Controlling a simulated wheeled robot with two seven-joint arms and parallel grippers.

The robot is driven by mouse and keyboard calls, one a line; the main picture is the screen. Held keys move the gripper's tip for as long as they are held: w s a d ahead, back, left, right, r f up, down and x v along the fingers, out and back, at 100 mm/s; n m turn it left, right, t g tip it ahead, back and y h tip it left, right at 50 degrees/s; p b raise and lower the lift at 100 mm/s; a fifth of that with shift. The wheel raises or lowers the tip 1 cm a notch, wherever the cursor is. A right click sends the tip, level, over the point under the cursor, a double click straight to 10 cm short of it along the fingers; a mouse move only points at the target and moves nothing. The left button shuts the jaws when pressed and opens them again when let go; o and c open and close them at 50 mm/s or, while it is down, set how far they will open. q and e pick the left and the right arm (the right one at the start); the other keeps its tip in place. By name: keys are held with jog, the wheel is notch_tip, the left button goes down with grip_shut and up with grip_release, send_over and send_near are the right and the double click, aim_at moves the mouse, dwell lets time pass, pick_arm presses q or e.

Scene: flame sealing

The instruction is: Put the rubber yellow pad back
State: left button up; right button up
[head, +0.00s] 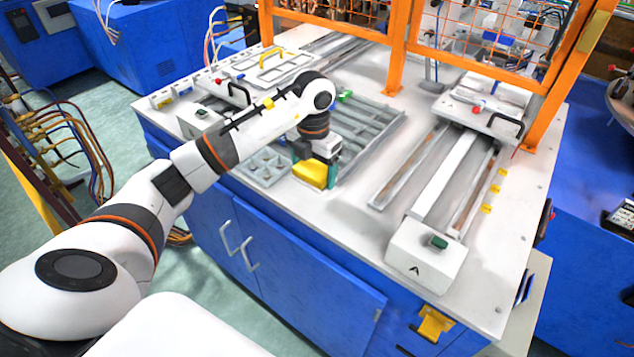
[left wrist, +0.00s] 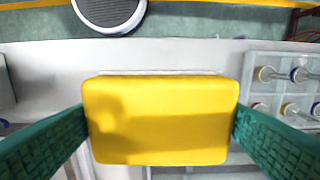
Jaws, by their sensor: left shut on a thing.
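The yellow rubber pad (head: 310,174) is in my left gripper (head: 316,168), low over the front part of the white work table (head: 300,215). In the left wrist view the pad (left wrist: 160,120) fills the middle, with a green finger pressed on each of its two sides. A thin pale edge shows along the pad's far side. I cannot tell whether the pad touches the surface under it. My right gripper is not in view.
A grey slotted tray (head: 375,125) lies behind and right of my left gripper. A tray with round parts (head: 262,168) is just left of it. A white rail unit (head: 428,250) stands at the right. Orange fence posts (head: 400,50) rise at the back.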

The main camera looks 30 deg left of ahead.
aim_at(313, 168)
pick_arm(q)
jog(key=shift+s+f, duration=0.25)
jog(key=shift+f, duration=0.6)
jog(key=shift+f+p, duration=0.3)
jog(key=shift+f, duration=0.05)
jog(key=f, duration=0.2)
jog(key=f+p, duration=0.1)
jog(key=shift+w+f, duration=0.15)
jog(key=shift+w, duration=0.1)
jog(key=shift+f, duration=0.25)
jog(key=o, duration=0.9)
jog(key=shift+r, duration=0.3)
jog(key=shift+r+b, duration=0.3)
notch_tip(313, 168, up, 10)
jog(key=b, duration=0.3)
jog(key=shift+f, duration=0.15)
jog(key=shift+r, duration=0.8)
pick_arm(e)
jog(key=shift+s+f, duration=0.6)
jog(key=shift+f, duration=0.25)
pick_arm(q)
jog(key=shift+s+f, duration=0.1)
